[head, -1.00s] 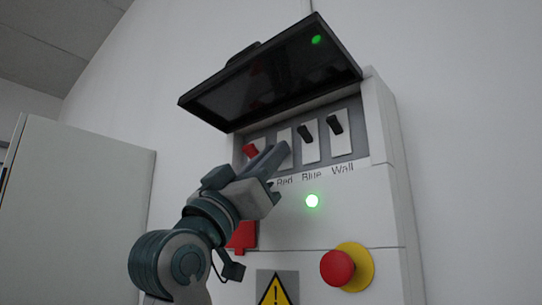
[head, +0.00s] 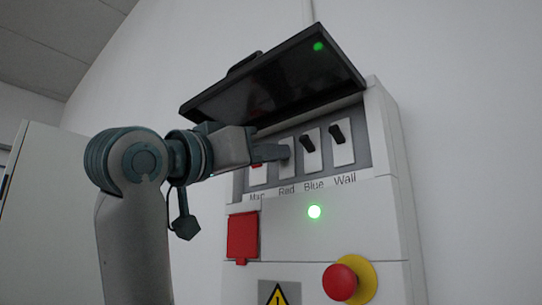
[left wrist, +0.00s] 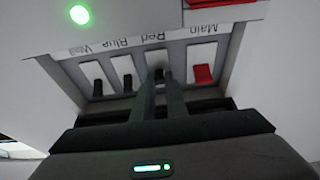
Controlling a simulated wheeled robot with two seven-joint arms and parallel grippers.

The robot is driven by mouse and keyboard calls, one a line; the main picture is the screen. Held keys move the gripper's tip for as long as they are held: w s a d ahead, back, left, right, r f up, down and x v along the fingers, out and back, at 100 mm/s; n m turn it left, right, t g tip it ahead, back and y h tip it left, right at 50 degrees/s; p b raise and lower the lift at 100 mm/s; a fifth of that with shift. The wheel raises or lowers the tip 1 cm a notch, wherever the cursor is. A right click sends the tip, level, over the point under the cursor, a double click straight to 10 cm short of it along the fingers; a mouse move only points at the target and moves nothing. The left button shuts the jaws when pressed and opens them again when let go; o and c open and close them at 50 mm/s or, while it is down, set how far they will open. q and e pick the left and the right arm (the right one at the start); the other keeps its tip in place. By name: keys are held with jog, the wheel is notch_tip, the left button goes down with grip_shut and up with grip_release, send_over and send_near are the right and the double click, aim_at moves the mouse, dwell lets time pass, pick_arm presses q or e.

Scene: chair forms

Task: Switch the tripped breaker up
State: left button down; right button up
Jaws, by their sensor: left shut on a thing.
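The breaker panel (head: 375,150) has a row of white plates labelled Main, Red, Blue and Wall. My left gripper (head: 288,153) reaches in from the left in front of the Red plate and is shut on the Red breaker's dark switch. In the left wrist view, upside down, the Red switch (left wrist: 158,74) shows between my fingertips. The Blue switch (head: 308,144) and Wall switch (head: 336,133) sit toward the top of their plates. The red Main switch (left wrist: 203,74) is partly hidden by my gripper in the head view. My right gripper is out of view.
The dark cover (head: 275,85) is raised above the breakers, close over my gripper. Below are a lit green lamp (head: 314,212), a red flap (head: 242,237), and a red knob (head: 340,281) on yellow. A pale cabinet (head: 45,170) stands left.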

pick_arm(q)
jog(key=shift+r+g+y, duration=0.3)
jog(key=shift+g+y, duration=0.1)
jog(key=shift+g, duration=0.2)
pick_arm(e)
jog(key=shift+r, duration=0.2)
pick_arm(q)
jog(key=c, duration=1.8)
grip_release()
jog(key=shift+o, duration=0.2)
pick_arm(e)
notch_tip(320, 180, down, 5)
jog(key=b, duration=0.5)
pick_arm(q)
jog(key=b+v, duration=0.2)
jog(key=v, duration=1.5)
jog(key=shift+s+b, duration=0.2)
jog(key=shift+b, duration=0.1)
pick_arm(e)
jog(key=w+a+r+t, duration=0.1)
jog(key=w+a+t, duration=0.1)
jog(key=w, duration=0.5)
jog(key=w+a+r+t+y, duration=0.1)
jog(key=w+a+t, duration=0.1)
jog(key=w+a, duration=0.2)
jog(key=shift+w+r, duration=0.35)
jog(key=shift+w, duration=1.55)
